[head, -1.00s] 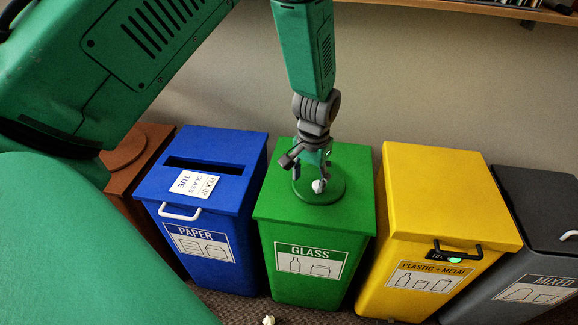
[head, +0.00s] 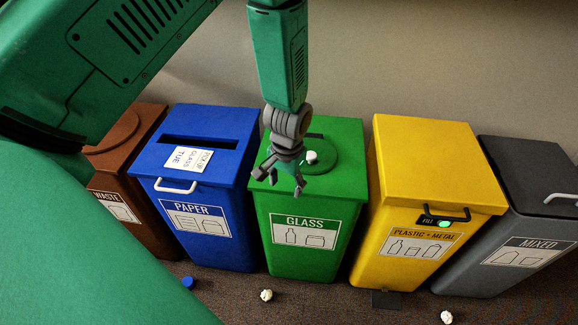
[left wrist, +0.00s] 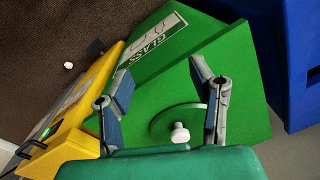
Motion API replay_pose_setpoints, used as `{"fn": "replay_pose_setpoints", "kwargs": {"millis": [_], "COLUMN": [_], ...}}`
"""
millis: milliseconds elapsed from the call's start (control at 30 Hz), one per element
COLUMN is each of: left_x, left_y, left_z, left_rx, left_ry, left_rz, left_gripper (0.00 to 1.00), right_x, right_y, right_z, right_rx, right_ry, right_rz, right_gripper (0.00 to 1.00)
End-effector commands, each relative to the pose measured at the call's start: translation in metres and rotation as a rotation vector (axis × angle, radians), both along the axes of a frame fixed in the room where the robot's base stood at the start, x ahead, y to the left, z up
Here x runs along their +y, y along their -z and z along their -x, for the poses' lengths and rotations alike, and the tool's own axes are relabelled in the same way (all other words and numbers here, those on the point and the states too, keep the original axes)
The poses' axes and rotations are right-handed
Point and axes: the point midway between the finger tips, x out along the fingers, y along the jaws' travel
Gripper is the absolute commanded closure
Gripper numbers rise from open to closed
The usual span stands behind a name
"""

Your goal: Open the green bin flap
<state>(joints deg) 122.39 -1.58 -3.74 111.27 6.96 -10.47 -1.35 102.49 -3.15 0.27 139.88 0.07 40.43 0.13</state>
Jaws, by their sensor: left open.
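The green bin (head: 303,232), labelled GLASS, stands in the middle of the row in the head view. A round green flap (head: 326,166) with a white knob (head: 311,157) lies on its lid. The flap looks flat and closed, but my gripper partly covers it. My left gripper (head: 281,183) is open and empty, above the front left part of the lid, left of the knob. In the left wrist view the open fingers (left wrist: 162,68) spread over the green lid, with the flap (left wrist: 158,124) and white knob (left wrist: 180,133) low between them. My right gripper is not in view.
A blue paper bin (head: 214,227) stands close on the left, a brown waste bin (head: 148,225) beyond it. A yellow plastic and metal bin (head: 440,165) and a grey mixed bin (head: 480,272) stand right. Crumpled white pieces (head: 267,295) and a blue item (head: 188,283) lie on the floor.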

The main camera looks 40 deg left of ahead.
Motion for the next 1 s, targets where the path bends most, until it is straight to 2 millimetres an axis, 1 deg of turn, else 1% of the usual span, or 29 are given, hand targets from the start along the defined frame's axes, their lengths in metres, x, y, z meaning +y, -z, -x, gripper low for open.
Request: {"fn": "replay_pose_setpoints", "kwargs": {"millis": [233, 267, 333, 367, 433, 467, 500, 533, 567, 600, 700, 800, 833, 900, 1000], "left_x": [0.000, 0.000, -0.001, -0.002, -0.004, -0.005, -0.007, -0.010, -0.012, -0.015, -0.022, -0.029, -0.030, -0.032, -0.033], "left_y": [0.000, 0.001, 0.010, 0.017, 0.036, 0.046, 0.057, 0.065, 0.071, 0.077, 0.084, 0.084, 0.084, 0.083, 0.082], "left_z": [0.000, 0.002, 0.013, 0.021, 0.049, 0.065, 0.087, 0.104, 0.120, 0.141, 0.187, 0.216, 0.222, 0.229, 0.232], "left_rx": [0.000, 0.001, 0.005, 0.007, 0.009, 0.010, 0.010, 0.008, 0.005, 0.001, -0.010, -0.023, -0.026, -0.031, -0.037], "left_ry": [0.000, 0.001, 0.008, 0.013, 0.033, 0.044, 0.059, 0.073, 0.086, 0.100, 0.132, 0.150, 0.153, 0.158, 0.160], "left_rz": [-0.001, -0.001, -0.005, -0.006, -0.014, -0.015, -0.016, -0.014, -0.012, -0.007, 0.009, 0.027, 0.030, 0.037, 0.039], "left_gripper": [0.50, 0.50, 0.50, 0.50, 0.50, 0.50, 0.50, 0.50, 0.50, 0.50, 0.50, 0.50, 0.51, 0.51, 0.51], "right_x": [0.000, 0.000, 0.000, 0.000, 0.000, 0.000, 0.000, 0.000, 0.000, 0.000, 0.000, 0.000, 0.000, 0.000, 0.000], "right_y": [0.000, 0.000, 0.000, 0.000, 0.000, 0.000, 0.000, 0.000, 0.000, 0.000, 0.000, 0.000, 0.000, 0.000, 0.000], "right_z": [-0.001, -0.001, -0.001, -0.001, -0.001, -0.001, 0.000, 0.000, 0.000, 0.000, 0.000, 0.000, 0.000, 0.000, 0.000], "right_rx": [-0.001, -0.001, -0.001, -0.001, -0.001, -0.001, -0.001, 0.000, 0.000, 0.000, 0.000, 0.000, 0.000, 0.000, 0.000], "right_ry": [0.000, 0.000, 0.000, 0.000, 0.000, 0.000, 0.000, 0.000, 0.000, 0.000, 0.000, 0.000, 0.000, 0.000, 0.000], "right_rz": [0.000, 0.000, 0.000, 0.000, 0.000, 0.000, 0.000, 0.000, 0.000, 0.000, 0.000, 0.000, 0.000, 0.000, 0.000], "right_gripper": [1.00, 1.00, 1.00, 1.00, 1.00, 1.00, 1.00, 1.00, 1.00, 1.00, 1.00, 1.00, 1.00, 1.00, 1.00]}}
